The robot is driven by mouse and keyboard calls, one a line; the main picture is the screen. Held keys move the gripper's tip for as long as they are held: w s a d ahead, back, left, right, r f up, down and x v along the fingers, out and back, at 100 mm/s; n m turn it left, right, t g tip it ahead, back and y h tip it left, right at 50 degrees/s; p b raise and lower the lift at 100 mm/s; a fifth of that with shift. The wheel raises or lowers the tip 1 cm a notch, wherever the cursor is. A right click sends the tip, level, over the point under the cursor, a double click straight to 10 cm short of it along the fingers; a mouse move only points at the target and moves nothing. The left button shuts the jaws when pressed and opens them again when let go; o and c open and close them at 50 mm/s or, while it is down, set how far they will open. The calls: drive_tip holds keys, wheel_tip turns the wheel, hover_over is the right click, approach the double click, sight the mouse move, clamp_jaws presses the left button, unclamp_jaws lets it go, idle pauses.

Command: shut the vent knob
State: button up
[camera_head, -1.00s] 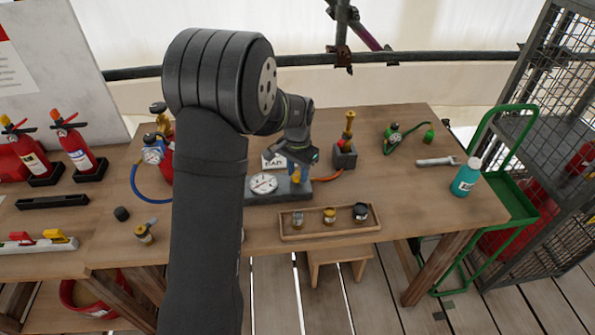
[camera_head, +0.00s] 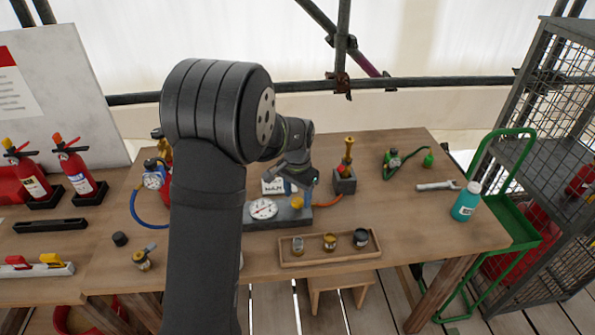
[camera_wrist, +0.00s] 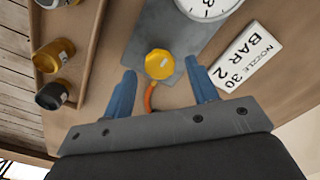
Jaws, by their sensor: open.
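A yellow faceted knob (camera_head: 297,202), which I take as the vent knob, sits on a grey block (camera_head: 279,218) beside a white dial gauge (camera_head: 263,209). In the wrist view the knob (camera_wrist: 160,64) shows between the tips of my gripper (camera_wrist: 160,74). Its two blue fingers are spread, with a gap on each side of the knob. I cannot tell how far the tips are above it. In the head view my gripper (camera_head: 290,184) is just behind and above the knob, partly hidden by my wrist.
A small card (camera_head: 272,187) stands behind the gauge. A brass fitting on a dark block (camera_head: 345,181) is to the right, with an orange hose running toward the knob's block. The table's right part has free room.

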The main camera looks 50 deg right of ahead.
sight(297, 200)
wheel_tip(297, 200, up, 16)
drive_tip(key=shift+r, duration=0.15)
idle(0.7)
wheel_tip(297, 200, down, 18)
drive_tip(key=shift+r, duration=0.2)
idle(0.3)
